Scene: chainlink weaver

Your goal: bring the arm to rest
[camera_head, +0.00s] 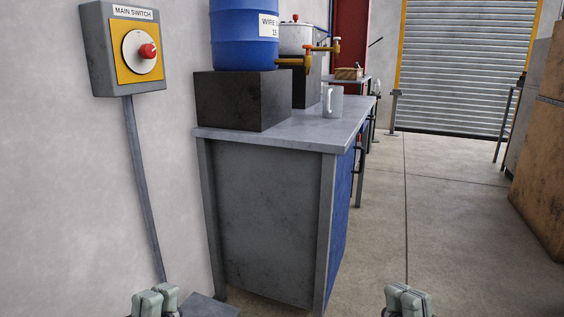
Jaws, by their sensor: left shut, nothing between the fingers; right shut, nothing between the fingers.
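My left gripper (155,301) shows at the bottom edge, left of the middle, in front of the wall and the foot of the bench. Its fingers are together with nothing between them. My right gripper (407,301) shows at the bottom edge, right of the middle, over the concrete floor. Its fingers are together too, and it is empty. Both grippers are cut off by the lower edge of the view, and neither appears to touch anything. Most of both arms is out of view.
A main switch box (125,50) is on the left wall. Brown boxes (541,150) stand at right. The floor (440,210) between is clear.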

